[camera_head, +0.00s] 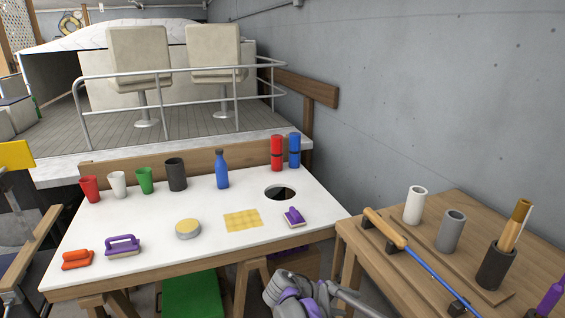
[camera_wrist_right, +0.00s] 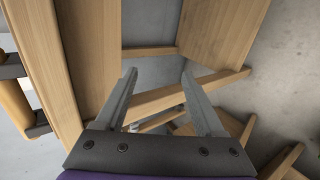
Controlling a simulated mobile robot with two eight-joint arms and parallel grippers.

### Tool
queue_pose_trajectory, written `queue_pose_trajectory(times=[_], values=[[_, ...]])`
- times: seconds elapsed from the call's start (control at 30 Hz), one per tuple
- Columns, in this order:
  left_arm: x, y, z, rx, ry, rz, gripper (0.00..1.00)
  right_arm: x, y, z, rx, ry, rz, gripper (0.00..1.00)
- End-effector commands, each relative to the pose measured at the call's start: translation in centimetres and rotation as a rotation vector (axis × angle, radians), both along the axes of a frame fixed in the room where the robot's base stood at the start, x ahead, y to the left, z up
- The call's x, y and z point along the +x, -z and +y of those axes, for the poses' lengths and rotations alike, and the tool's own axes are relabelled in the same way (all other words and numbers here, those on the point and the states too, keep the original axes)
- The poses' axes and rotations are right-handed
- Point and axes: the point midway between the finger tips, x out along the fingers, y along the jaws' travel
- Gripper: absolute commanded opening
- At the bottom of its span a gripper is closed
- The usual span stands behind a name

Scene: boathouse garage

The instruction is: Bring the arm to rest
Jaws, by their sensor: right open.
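My right gripper (camera_wrist_right: 158,72) is open in the right wrist view, its two grey fingers spread apart. Nothing is between them; wooden table parts and the floor show behind. In the head view, my grey and purple arm (camera_head: 303,292) is at the bottom centre, low in front of the gap between the white table and the wooden bench. Its fingers cannot be made out there. My left gripper is not in view.
The white table (camera_head: 140,272) carries cups, bottles, a sponge, a yellow cloth and brushes, and has a round hole (camera_head: 280,192). The wooden bench (camera_head: 350,240) at right holds cylinders and a blue rod (camera_head: 432,275). A green stool (camera_head: 190,295) stands beneath the table's front.

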Motion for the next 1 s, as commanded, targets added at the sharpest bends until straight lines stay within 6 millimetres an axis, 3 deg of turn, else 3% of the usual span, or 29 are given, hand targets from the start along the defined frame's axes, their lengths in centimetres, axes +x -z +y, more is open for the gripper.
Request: queue_pose_trajectory(times=[0.1,0.23,0.6,0.8,1.0], values=[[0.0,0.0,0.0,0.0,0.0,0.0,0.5,-4.2,-1.0,-2.2,0.139,0.014,0.014,0.71],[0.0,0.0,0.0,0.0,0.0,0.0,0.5,-9.0,-1.3,-3.4,0.293,0.029,0.013,0.71],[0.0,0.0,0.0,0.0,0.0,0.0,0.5,-22.8,0.0,-3.2,0.715,0.097,-0.087,0.71],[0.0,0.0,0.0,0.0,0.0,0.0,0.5,-27.7,1.5,-2.1,0.873,0.132,-0.165,0.71],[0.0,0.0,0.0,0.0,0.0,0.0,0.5,-31.1,3.1,-1.0,0.994,0.167,-0.242,0.71]])
